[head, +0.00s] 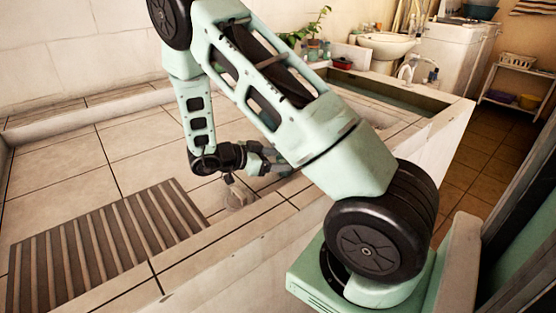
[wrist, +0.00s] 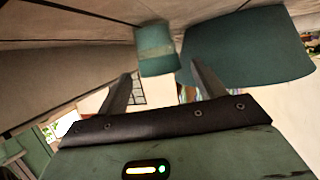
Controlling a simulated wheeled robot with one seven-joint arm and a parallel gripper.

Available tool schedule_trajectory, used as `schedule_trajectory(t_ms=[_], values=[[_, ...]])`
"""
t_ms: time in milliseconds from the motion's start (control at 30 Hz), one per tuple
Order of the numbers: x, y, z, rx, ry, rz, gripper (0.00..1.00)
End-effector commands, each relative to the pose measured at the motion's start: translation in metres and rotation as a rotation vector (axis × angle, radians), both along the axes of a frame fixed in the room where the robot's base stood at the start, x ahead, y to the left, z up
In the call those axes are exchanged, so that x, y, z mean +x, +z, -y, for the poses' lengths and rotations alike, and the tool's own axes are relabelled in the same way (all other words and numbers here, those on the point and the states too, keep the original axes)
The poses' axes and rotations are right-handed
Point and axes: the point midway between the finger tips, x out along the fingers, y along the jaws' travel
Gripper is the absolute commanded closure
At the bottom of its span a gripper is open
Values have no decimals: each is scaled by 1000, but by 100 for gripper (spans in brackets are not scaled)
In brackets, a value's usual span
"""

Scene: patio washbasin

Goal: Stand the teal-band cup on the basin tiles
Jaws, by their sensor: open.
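My gripper (wrist: 161,68) is open, with its two dark fingers apart and nothing held between them. A small teal cup with a paler band (wrist: 156,50) shows beyond the fingertips in the wrist view, roughly in line with the gap. That view looks inverted, with the tiles (wrist: 70,60) along its top, and the cup's end meets them there; I cannot tell firmly whether it touches. In the head view my gripper (head: 275,163) is low over the basin tiles (head: 140,143), pointing right. The teal-band cup cannot be made out there; my arm hides the area ahead.
A larger teal object (wrist: 248,48) is close to the cup on the right in the wrist view. A small greyish object (head: 238,195) is below my gripper in the head view. A ribbed mat (head: 105,240) lies at the left. A sunken trough (head: 385,90) is at the far right.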

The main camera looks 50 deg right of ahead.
Motion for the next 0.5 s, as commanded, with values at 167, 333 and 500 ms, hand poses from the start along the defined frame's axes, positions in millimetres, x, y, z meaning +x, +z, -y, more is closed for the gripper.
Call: schedule_trajectory(t_ms=[167, 333, 500], values=[[16, 13, -31, 1, 3, 4, 31], [30, 24, -62, 2, 2, 4, 31], [40, 33, -83, 2, 2, 1, 31]])
